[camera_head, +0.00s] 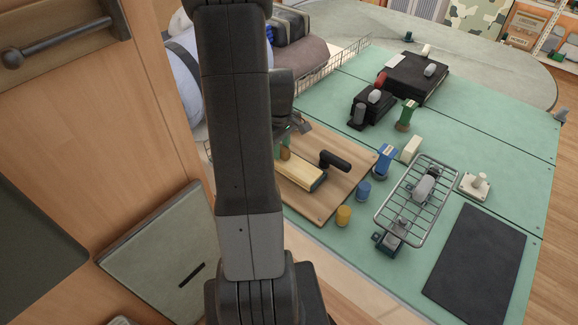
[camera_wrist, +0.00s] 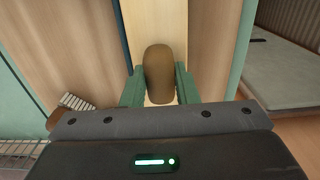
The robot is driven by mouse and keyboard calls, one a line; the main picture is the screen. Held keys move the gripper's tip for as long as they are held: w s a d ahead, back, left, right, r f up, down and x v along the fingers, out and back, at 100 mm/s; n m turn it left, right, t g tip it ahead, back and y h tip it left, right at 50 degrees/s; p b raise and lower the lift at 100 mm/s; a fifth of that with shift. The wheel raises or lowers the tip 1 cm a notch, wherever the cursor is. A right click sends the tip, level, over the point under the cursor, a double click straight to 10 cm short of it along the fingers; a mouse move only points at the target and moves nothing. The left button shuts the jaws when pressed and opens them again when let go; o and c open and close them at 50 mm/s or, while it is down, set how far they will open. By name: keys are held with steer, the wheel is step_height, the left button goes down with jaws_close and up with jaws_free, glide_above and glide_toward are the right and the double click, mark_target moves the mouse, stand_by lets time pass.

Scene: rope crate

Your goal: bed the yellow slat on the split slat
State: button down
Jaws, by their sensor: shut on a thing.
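The yellow slat (camera_head: 303,174) is a long pale block on the wooden board (camera_head: 316,209), with a dark edge along its near side. It also shows in the wrist view (camera_wrist: 153,24), running away from me. My gripper (camera_wrist: 160,88) is shut on a rounded brown knob (camera_wrist: 159,70) that appears to stand on the slat. In the head view my gripper (camera_head: 285,147) is partly hidden behind my arm, at the slat's far left end. I cannot make out a separate split slat; whether it lies beneath is hidden.
A black handle (camera_head: 336,161) lies just right of the slat. Blue (camera_head: 363,191) and yellow (camera_head: 344,216) cylinders stand beyond the board's right edge. A wire rack (camera_head: 408,222) and a dark mat (camera_head: 478,265) lie further right. Black boxes (camera_head: 415,78) stand at the back.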

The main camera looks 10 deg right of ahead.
steer(key=shift+f, duration=0.15)
steer(key=c, duration=1.1)
jaws_free()
steer(key=shift+o, duration=0.2)
step_height(320, 180, up, 14)
steer(key=shift+f, duration=0.2)
step_height(320, 180, down, 13)
steer(key=shift+f, duration=0.2)
stand_by(0.5)
